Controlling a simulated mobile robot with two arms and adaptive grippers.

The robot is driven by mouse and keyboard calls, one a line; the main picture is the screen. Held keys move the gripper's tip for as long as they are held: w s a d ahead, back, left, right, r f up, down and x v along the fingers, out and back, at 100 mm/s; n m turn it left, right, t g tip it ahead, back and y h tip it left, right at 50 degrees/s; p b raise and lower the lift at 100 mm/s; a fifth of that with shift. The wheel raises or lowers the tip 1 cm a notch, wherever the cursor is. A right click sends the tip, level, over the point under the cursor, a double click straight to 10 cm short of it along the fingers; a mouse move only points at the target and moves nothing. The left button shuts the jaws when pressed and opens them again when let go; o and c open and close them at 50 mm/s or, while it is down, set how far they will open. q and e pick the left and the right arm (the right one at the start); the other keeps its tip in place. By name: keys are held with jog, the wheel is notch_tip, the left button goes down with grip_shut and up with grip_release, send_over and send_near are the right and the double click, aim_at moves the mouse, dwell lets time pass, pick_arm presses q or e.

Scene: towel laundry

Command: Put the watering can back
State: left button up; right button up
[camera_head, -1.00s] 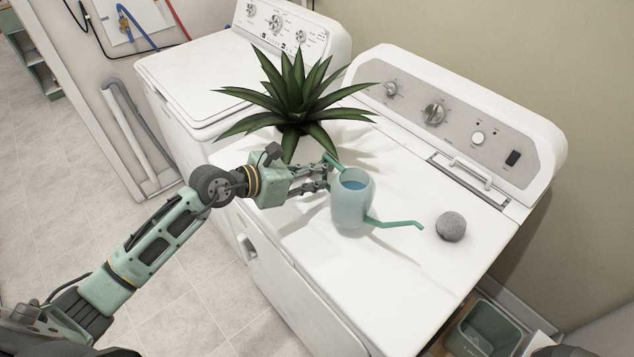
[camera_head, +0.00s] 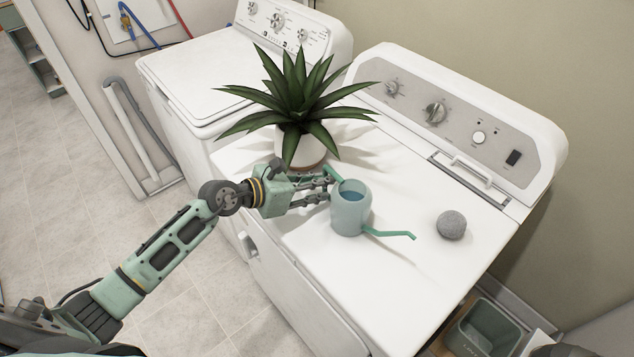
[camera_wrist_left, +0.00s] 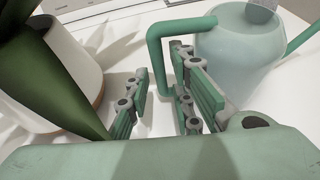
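The pale blue-green watering can (camera_head: 351,212), with a green handle and thin spout, stands upright on the white top of the front machine (camera_head: 300,235). Its spout points right, and blue water shows in its opening. My left gripper (camera_head: 328,188) is at the handle side, left of the can. In the left wrist view, the fingers (camera_wrist_left: 163,108) are spread, and the green handle (camera_wrist_left: 157,62) comes down between them with space on the left finger's side. The can's body (camera_wrist_left: 238,50) is just right of the fingers.
A spiky plant in a white pot (camera_head: 310,152) stands close behind my left gripper. A grey ball (camera_head: 451,225) lies right of the can. The control panel (camera_head: 450,115) rises behind. A grey-green bin (camera_head: 485,328) is on the floor at right. The top's front right is clear.

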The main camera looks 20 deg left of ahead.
pick_arm(q)
jog(key=shift+o, duration=0.4)
jog(key=shift+r, duration=0.25)
jog(key=b+v, duration=0.3)
jog(key=v, duration=0.9)
jog(key=shift+f, duration=0.1)
